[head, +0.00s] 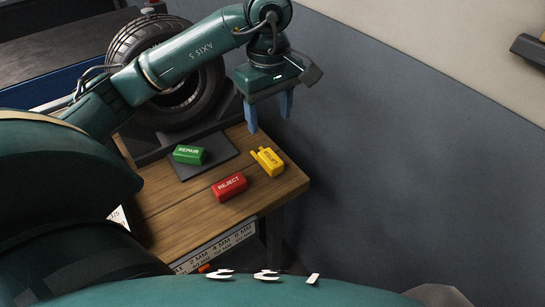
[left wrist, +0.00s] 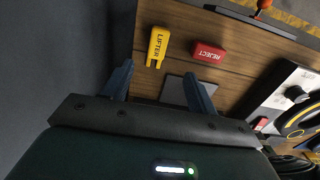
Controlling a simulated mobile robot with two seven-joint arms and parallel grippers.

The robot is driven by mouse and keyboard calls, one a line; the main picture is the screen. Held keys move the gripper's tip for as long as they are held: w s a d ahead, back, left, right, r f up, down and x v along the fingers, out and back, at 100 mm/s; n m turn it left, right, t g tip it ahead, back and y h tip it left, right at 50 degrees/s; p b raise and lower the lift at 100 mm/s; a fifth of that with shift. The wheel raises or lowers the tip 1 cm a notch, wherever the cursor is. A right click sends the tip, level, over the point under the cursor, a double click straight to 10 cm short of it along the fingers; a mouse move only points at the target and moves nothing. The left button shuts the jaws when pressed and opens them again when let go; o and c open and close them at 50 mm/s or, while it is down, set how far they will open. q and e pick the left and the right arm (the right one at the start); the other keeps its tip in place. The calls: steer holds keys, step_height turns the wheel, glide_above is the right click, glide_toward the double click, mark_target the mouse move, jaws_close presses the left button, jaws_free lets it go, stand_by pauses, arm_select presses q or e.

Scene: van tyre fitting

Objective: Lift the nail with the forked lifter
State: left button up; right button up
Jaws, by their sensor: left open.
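The yellow forked lifter (head: 268,161), marked LIFTER, lies on the wooden bench near its right edge. In the left wrist view the lifter (left wrist: 157,45) lies ahead of my fingers, its two prongs pointing toward the gripper. My left gripper (head: 269,116) is open and empty, raised above the bench's far right side, with its fingers pointing down and apart from the lifter. It also shows in the left wrist view (left wrist: 158,84). A black tyre (head: 205,95) stands behind the bench, partly hidden by my left arm. I cannot make out the nail. My right gripper is out of view.
A red REJECT block (head: 229,187) lies left of the lifter and nearer me. A green REPAIR block (head: 189,155) rests on a dark mat (head: 217,160). A grey wall (head: 400,150) stands right of the bench (head: 165,200). A panel with a black knob (left wrist: 297,94) shows in the wrist view.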

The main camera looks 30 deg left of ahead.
arm_select(q)
glide_above(270, 157)
steer(key=f, duration=0.6)
steer(key=shift+s+d+f+b, duration=0.2)
steer(key=shift+f+b, duration=0.1)
steer(key=shift+f, duration=0.1)
steer(key=shift+w+a+f+p, duration=0.15)
steer(key=shift+f+p, duration=0.1)
steer(key=shift+f, duration=1.3)
steer(key=shift+w+f+p, duration=0.1)
steer(key=shift+f+p, duration=0.1)
steer(key=shift+f, duration=1.3)
steer(key=shift+c, duration=0.2)
steer(key=c, duration=1)
